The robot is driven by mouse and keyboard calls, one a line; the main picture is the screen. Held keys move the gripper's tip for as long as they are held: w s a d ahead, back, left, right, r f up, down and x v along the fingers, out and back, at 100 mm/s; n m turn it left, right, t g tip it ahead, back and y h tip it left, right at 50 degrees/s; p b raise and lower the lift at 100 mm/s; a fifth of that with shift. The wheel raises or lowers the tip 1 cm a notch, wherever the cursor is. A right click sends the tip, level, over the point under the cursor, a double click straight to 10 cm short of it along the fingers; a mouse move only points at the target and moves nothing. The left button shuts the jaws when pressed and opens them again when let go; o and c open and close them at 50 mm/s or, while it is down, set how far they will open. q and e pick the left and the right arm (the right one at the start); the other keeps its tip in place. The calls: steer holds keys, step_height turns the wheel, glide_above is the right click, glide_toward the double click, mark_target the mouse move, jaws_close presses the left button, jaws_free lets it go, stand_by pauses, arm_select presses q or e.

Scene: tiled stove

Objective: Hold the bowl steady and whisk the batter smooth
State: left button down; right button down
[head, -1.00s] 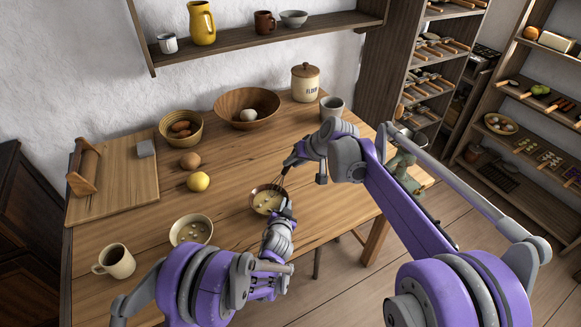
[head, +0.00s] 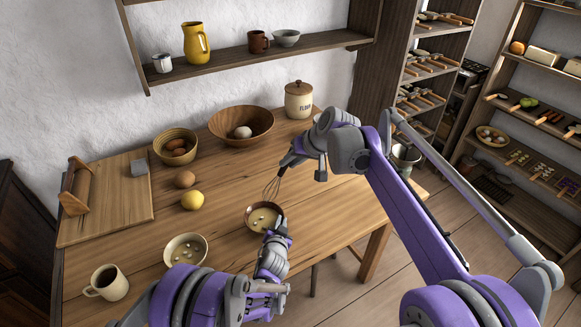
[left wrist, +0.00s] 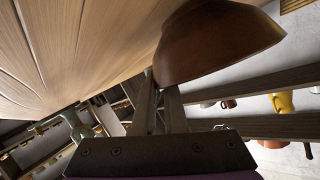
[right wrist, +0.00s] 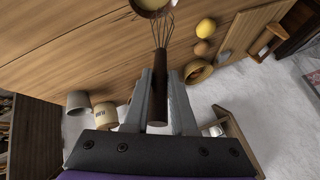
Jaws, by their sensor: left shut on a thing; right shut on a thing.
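A small brown bowl (head: 249,213) stands on the table's right part, with pale batter (head: 263,222) and several lighter lumps in it. My left gripper (head: 279,229) is shut on the bowl's near right rim; in the left wrist view the bowl's brown outer wall (left wrist: 210,42) is at the fingertips. My right gripper (head: 290,160) is shut on the whisk's dark handle, which also shows in the right wrist view (right wrist: 157,98). The whisk's wires (head: 271,188) are above and beyond the bowl, apart from the batter in the head view.
A second bowl (head: 185,250) with pale contents and a mug (head: 107,283) stand at the left front. A lemon (head: 192,200), an egg (head: 184,179), a wooden bowl (head: 241,124) and a flour jar (head: 299,99) are further back. The table between them is clear.

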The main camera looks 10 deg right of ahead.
arm_select(q)
steer(key=shift+f, duration=0.1)
stand_by(0.3)
steer(key=c, duration=0.9)
jaws_free()
steer(key=v, duration=1.2)
steer(key=shift+s+f, duration=0.1)
